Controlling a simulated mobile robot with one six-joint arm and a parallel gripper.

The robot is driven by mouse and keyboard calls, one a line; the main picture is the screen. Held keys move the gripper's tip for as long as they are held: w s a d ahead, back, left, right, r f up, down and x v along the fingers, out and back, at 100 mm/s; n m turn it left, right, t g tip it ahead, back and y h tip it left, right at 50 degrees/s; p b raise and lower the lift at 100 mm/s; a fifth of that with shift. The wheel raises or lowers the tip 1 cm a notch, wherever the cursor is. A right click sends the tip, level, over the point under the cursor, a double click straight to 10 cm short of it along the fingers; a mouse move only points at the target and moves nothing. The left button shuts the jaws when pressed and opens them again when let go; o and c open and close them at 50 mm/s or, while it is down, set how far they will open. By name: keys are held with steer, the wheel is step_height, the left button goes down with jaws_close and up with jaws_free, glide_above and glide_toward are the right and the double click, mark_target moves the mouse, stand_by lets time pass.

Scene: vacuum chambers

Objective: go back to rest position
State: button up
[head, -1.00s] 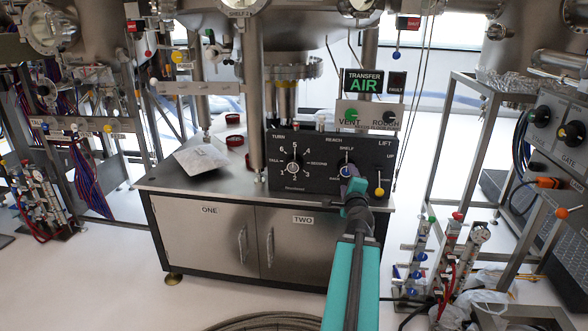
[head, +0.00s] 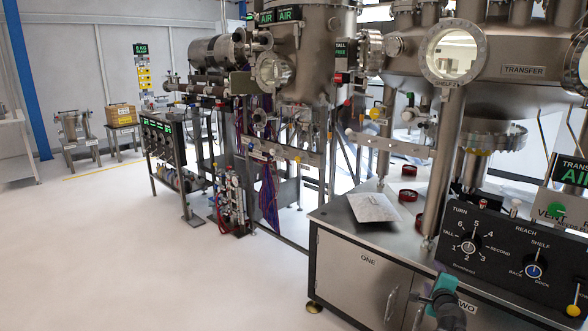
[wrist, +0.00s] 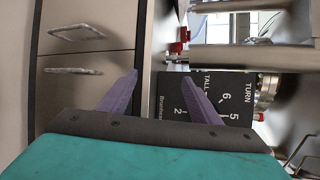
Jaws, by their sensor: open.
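My gripper (wrist: 158,92) shows in the wrist view with its two purple fingers apart and nothing between them. The black control panel (wrist: 204,93) with TURN numbers lies beyond the fingertips, and the cabinet doors (wrist: 85,60) with their handles are to the left. In the head view, part of my arm shows at the bottom right, in front of the cabinet (head: 362,270). The control panel (head: 500,255) with its TURN and REACH knobs is above it. The fingertips cannot be made out in the head view.
A paper sheet (head: 374,207) and red-rimmed dishes (head: 408,195) lie on the cabinet top. Steel chambers and pipes stand behind. A low valve stand (head: 232,205) is left of the cabinet. The pale floor (head: 130,250) at the left is clear.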

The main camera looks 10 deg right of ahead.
steer(key=w+a+f+n+g+y+p, duration=0.1)
steer(key=a+f+n+y+p, duration=0.2)
steer(key=a+f, duration=0.55)
steer(key=w+a+f+n+g+y+p, duration=0.1)
steer(key=a+f+n+g+y+p, duration=0.15)
steer(key=a, duration=1.15)
steer(key=w+a+f+n+y+p, duration=0.15)
steer(key=a+f+n+y, duration=0.35)
steer(key=a, duration=0.6)
steer(key=s+a+f+n+g+p, duration=0.35)
steer(key=s+a+f, duration=0.25)
steer(key=s+a, duration=0.3)
steer(key=s+a+f+n+g+p, duration=0.35)
steer(key=s+a+f+g, duration=0.2)
steer(key=s+a, duration=0.4)
steer(key=s+d+f+n+g+h, duration=0.1)
steer(key=s+d+n+g, duration=0.2)
steer(key=s, duration=0.6)
steer(key=s+d+n+g+h, duration=0.2)
steer(key=s+n, duration=0.4)
steer(key=s, duration=0.4)
steer(key=shift+d+f+g, duration=0.4)
steer(key=shift+d+g, duration=0.05)
steer(key=shift+d, duration=0.15)
